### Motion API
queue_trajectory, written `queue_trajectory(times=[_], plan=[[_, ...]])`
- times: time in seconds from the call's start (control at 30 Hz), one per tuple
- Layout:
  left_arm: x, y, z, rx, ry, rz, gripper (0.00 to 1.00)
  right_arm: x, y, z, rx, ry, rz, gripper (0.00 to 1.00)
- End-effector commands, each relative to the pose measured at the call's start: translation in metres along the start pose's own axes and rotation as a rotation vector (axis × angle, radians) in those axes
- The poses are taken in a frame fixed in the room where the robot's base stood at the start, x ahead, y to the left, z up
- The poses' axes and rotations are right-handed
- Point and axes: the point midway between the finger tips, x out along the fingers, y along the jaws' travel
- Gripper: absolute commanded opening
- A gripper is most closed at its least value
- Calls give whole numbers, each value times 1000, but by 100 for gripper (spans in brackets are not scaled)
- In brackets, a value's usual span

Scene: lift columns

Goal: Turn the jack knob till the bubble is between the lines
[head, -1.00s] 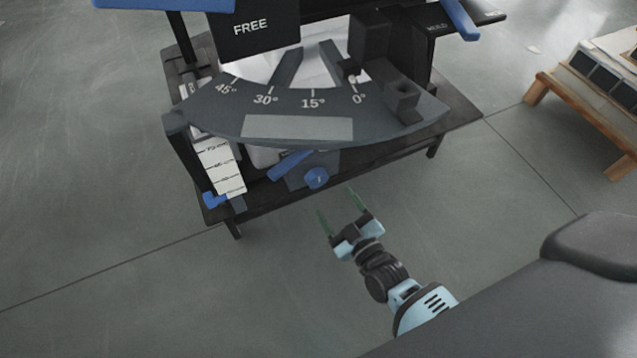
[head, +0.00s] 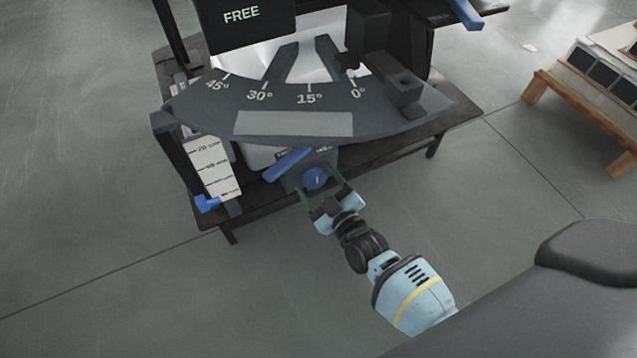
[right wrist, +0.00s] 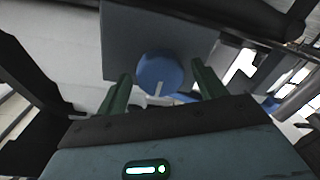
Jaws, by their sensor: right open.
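The blue round jack knob (head: 315,178) sits on a dark block at the front of the machine, below the angle scale. I see no bubble or level lines in either view. My left gripper is not in view.
A blue lever (head: 287,164) lies just left of and above the knob. The dark angle scale plate (head: 385,120) overhangs the knob. A white ruled scale (head: 212,168) stands at left. A wooden rack (head: 575,110) stands at right. The floor in front is clear.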

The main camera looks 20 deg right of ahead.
Motion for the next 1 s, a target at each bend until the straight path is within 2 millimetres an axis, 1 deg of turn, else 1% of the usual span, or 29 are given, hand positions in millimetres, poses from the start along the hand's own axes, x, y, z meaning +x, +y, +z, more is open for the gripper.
queue_trajectory(times=[0.03,0.07,0.3,0.37,0.4,0.67,0.87,1.0], plan=[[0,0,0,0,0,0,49,0,0,0,0,0,0,70],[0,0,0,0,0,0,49,0,0,0,0,0,0,67],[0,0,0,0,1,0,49,0,0,0,0,0,0,36],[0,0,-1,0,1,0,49,0,0,0,1,0,0,28],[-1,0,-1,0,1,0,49,0,0,0,1,0,0,26],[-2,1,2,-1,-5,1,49,0,0,0,35,3,1,26],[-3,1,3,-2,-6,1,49,0,-1,0,139,9,4,26],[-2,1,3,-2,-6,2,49,0,-1,1,248,17,7,26]])
